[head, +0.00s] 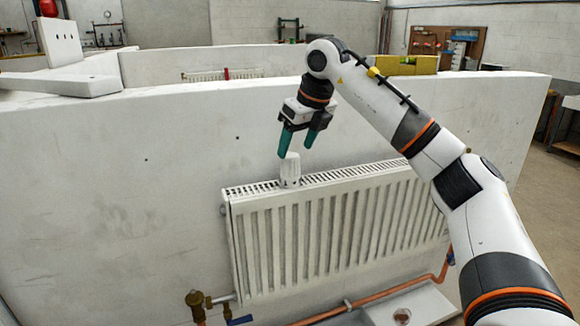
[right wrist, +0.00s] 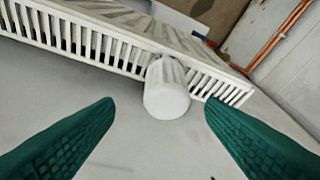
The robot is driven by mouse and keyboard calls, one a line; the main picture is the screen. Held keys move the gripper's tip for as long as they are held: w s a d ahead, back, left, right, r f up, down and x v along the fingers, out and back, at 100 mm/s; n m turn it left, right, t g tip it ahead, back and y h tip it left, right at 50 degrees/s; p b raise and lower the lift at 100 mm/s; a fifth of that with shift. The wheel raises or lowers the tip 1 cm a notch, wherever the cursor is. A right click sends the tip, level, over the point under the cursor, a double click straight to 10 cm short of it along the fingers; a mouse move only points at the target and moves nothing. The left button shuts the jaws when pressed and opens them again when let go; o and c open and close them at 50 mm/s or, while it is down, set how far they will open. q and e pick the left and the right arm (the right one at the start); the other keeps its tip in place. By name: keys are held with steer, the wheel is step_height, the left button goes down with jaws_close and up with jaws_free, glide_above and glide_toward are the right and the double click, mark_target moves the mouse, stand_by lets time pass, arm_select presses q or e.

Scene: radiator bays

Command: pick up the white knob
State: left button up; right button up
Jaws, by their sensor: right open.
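The white knob (head: 290,170) stands upright on the top grille of the white radiator (head: 335,235), near its left end. In the right wrist view the white knob (right wrist: 166,92) shows from above, between and beyond the two green fingertips. My right gripper (head: 297,148) is open and empty, just above the knob, pointing down. In the right wrist view its green fingers (right wrist: 158,108) are spread wide on either side, with no visible contact with the knob. My left gripper is not in view.
A white wall panel (head: 100,190) stands behind the radiator. A brass valve (head: 196,300) with a blue handle and a copper pipe (head: 385,293) lie below it. A white tray (head: 425,303) sits at the lower right. Space above the radiator is clear.

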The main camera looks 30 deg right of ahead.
mark_target(292, 155)
steer(key=x, duration=0.2)
steer(key=p+x, duration=0.1)
steer(key=x, duration=0.2)
steer(key=shift+a+f, duration=0.3)
steer(key=shift+w+f, duration=0.2)
steer(key=shift+f, duration=0.15)
steer(key=shift+c, duration=0.3)
steer(key=shift+r, duration=0.1)
steer(key=c, duration=1)
